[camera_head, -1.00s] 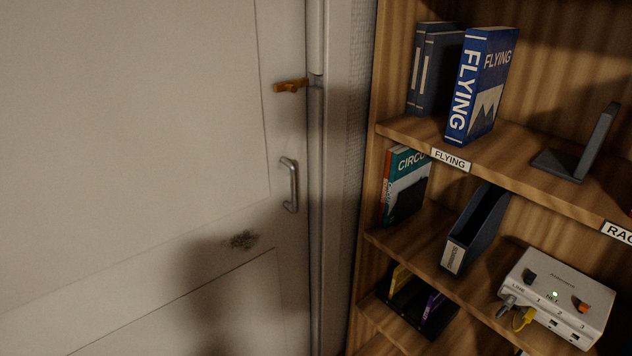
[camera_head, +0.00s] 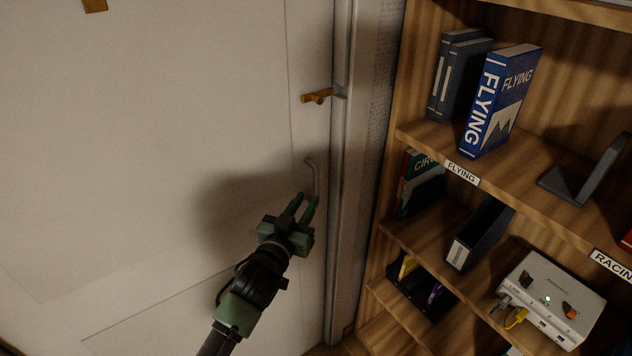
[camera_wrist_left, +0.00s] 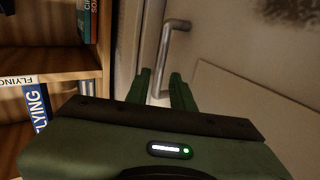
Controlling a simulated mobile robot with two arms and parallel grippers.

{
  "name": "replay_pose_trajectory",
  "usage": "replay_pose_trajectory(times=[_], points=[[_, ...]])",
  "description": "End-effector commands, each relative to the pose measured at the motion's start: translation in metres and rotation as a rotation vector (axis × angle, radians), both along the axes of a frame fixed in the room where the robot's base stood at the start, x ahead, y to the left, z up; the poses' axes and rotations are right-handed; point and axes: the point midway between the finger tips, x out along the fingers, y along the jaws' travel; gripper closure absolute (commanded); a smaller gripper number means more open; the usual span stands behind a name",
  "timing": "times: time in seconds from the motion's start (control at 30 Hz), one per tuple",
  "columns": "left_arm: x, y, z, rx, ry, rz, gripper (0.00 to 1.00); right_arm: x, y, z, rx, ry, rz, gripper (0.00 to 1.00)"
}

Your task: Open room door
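The room door (camera_head: 150,150) is a pale panel that fills the left of the head view and looks shut against its frame. Its grey metal handle (camera_head: 315,172) is a curved vertical bar near the right edge. My left gripper (camera_head: 307,200) is at the handle's lower end, its two green fingers apart. Contact with the handle cannot be told. A brass latch (camera_head: 317,96) sits on the door above the handle. My right gripper is not in view.
A wooden bookshelf (camera_head: 412,132) stands right of the door frame (camera_head: 345,200), with books, a blue FLYING book (camera_head: 500,100) and a white box with cables (camera_head: 552,298). Its near side is close to the door's handle edge.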

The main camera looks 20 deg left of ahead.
Motion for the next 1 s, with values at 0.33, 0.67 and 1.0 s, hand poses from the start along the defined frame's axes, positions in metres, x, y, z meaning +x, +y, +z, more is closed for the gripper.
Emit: replay_pose_trajectory(times=[0.33, 0.67, 1.0], points=[[0.053, -0.004, 0.000, 0.000, 0.002, -0.001, 0.77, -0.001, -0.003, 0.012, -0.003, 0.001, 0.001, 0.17], [0.069, -0.006, -0.002, -0.001, 0.003, -0.002, 0.77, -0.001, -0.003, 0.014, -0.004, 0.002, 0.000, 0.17], [0.069, -0.006, -0.002, -0.001, 0.003, -0.002, 1.00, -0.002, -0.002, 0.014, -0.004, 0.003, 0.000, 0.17]])
